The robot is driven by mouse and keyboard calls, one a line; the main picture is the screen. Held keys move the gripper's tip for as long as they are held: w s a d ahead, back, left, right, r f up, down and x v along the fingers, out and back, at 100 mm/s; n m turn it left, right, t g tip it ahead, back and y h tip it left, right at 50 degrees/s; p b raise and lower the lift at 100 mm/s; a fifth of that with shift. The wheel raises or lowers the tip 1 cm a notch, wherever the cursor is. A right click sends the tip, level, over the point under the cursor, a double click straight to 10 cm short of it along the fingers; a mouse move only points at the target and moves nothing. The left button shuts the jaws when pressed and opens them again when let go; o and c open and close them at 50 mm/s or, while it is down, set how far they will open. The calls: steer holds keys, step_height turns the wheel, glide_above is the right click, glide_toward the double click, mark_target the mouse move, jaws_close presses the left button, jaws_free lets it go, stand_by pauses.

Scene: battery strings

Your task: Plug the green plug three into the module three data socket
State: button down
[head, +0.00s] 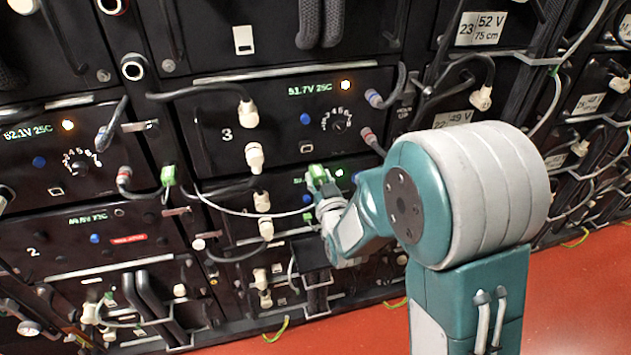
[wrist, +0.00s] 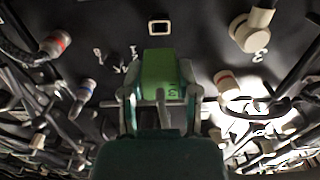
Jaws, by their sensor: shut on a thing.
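The green plug three (head: 318,176) is held in front of the rack, just below the module marked 3 (head: 226,134). In the wrist view the plug (wrist: 160,72) sits between my two fingers and bears a small 3. My gripper (head: 326,203) is shut on it; it also shows in the wrist view (wrist: 160,100). The module three data socket (head: 306,147) is a small pale-rimmed rectangle on the black face. In the wrist view the socket (wrist: 159,27) appears above the plug, apart from it in the picture. The exact depth gap is unclear.
A white cable (head: 245,213) runs left from near the plug. Pale round connectors (head: 248,114) with black cables stick out left of the socket. Red-banded connectors (head: 371,138) and a dial (head: 338,121) lie to its right. Another green plug (head: 168,177) is further left.

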mark_target(313, 165)
steer(key=shift+w+d, duration=0.15)
steer(key=shift+w, duration=1)
steer(key=shift+w+a+f, duration=0.1)
steer(key=shift+w+a, duration=0.95)
steer(key=shift+w+d, duration=0.1)
steer(key=shift+d, duration=0.3)
steer(key=shift+a, duration=0.3)
steer(key=shift+d, duration=0.15)
steer(key=shift+x, duration=1.4)
steer(key=shift+c, duration=1.3)
jaws_free()
